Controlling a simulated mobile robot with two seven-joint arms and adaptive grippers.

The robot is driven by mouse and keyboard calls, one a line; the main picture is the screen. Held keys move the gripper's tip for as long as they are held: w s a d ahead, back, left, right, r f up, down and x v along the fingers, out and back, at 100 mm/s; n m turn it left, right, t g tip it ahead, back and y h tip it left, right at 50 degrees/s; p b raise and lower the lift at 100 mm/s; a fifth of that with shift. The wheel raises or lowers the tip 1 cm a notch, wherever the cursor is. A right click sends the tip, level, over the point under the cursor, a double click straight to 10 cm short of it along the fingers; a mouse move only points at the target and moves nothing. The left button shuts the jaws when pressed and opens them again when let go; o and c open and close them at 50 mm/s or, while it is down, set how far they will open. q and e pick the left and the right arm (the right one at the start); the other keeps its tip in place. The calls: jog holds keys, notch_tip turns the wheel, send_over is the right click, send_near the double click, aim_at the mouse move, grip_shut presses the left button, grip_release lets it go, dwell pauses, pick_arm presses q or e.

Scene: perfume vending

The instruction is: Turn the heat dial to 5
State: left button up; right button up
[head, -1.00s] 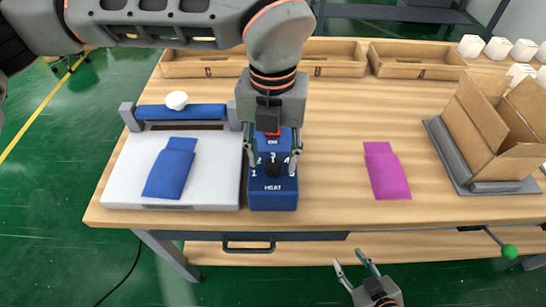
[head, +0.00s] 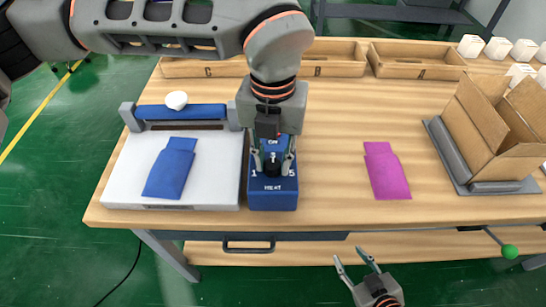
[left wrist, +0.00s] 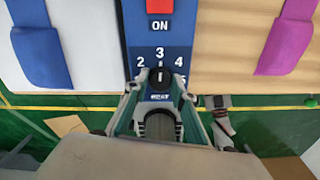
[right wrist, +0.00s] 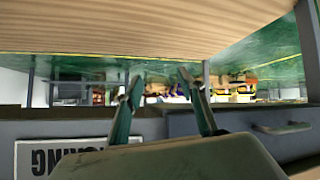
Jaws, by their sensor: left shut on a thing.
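The black heat dial (head: 272,168) is on the sloped top of the blue heat box (head: 273,200). In the left wrist view the dial (left wrist: 160,80) has a white mark pointing straight up to 3, with 2 and 4 on either side. My left gripper (head: 272,171) points down over the box and is shut on the dial, one finger on each side; its fingers also show in the left wrist view (left wrist: 160,85). The fingers partly hide the numbers. My right gripper (head: 350,256) is open and empty, low in front of the table; it also shows in the right wrist view (right wrist: 160,77).
A red ON button (left wrist: 160,6) sits above the numbers on the box. Left is a white sealer plate (head: 120,185) with a blue pouch (head: 170,170). A magenta pouch (head: 386,172) lies to the right, with a cardboard box (head: 500,125) beyond. Wooden trays (head: 415,62) line the back.

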pick_arm(q)
jog(key=m+p, duration=0.1)
jog(key=m, duration=0.2)
jog(key=shift+r, duration=0.15)
jog(key=shift+m+p, duration=0.3)
jog(key=shift+m, duration=1.8)
jog(key=shift+m+p, duration=0.35)
jog(key=shift+m, duration=0.55)
jog(key=m+p, duration=0.1)
jog(key=m, duration=0.9)
jog(key=shift+m, duration=0.3)
